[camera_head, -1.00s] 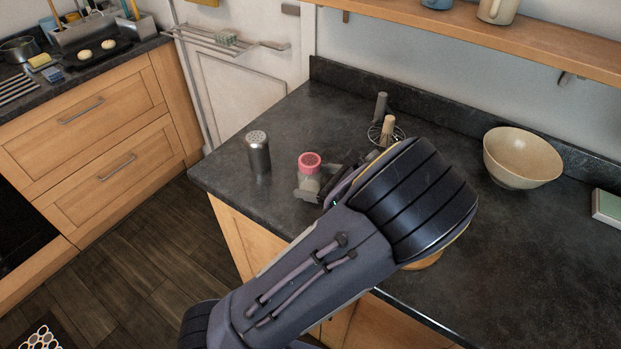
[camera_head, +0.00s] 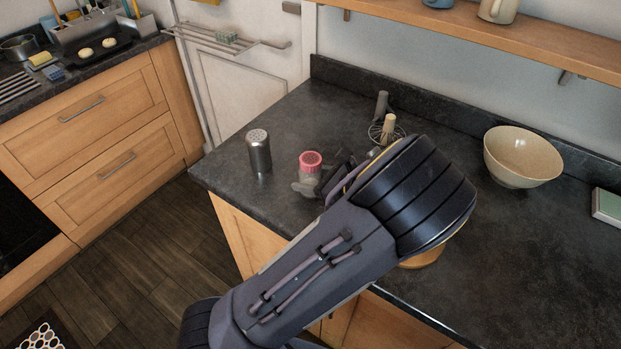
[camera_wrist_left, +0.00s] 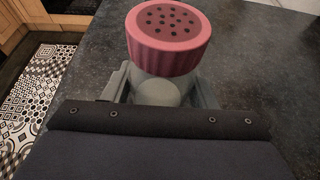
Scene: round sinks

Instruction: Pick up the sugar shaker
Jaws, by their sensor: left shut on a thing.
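The sugar shaker (camera_head: 309,174) has a pink lid pierced with holes and a pale, clear-looking body. It is upright near the left end of the dark counter. In the left wrist view the shaker (camera_wrist_left: 168,50) stands between the two grey fingers of my left gripper (camera_wrist_left: 162,92), which is shut on its body. In the head view my left gripper (camera_head: 308,188) reaches the shaker from the right, partly hidden by my own arm. The lower body is hidden, and I cannot tell whether its base touches the counter. My right gripper is not in view.
A metal shaker (camera_head: 259,152) stands close on the left, near the counter edge. A whisk-like utensil (camera_head: 386,128) and a dark grey upright thing (camera_head: 381,105) are behind. A beige bowl (camera_head: 521,158) sits at the right.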

